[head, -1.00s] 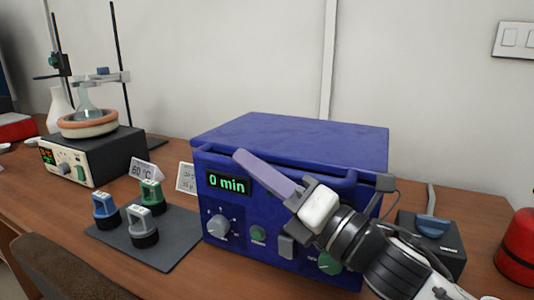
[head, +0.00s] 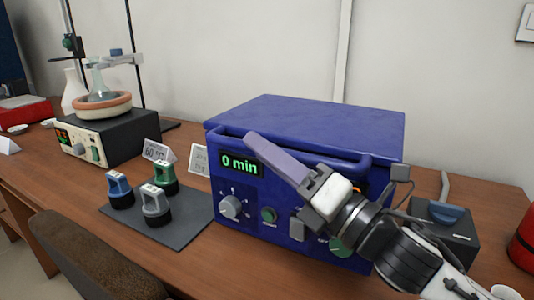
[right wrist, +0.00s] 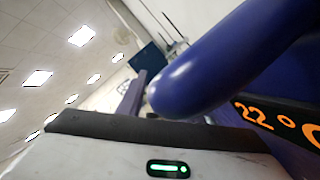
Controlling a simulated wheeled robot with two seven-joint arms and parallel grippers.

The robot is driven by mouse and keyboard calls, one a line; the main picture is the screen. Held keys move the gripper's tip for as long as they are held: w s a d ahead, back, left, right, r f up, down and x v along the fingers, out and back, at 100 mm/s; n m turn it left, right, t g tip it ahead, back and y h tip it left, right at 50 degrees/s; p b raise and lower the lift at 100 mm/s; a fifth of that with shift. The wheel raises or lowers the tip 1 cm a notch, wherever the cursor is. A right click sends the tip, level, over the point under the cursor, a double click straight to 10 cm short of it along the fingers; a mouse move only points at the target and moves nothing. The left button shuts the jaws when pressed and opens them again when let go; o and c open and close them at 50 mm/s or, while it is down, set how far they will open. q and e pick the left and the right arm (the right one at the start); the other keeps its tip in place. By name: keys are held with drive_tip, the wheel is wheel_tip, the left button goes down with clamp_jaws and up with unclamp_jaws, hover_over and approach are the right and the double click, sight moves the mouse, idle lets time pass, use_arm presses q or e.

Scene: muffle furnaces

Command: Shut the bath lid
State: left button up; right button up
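The bath is a blue box (head: 280,205) with a green "0 min" display, knobs and buttons on its front. Its blue lid (head: 310,120) lies level across the top; whether a thin gap is left under it I cannot tell. A blue handle bar (head: 225,131) runs along the upper front edge. My right gripper (head: 250,138) slants up across the front by this bar, its fingers together with nothing seen between them. In the right wrist view the bar (right wrist: 195,85) is large and close beside the fingers (right wrist: 131,95). My left gripper is out of view.
A dark mat (head: 185,228) with blue, green and grey handled pieces lies left of the bath. A heater with a flask (head: 100,140) stands farther left. A black box (head: 440,232) and a red object (head: 524,240) are at right. A brown chair back (head: 90,260) is in front.

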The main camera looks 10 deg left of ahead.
drive_tip(key=v, duration=1)
drive_tip(key=shift+s, duration=0.1)
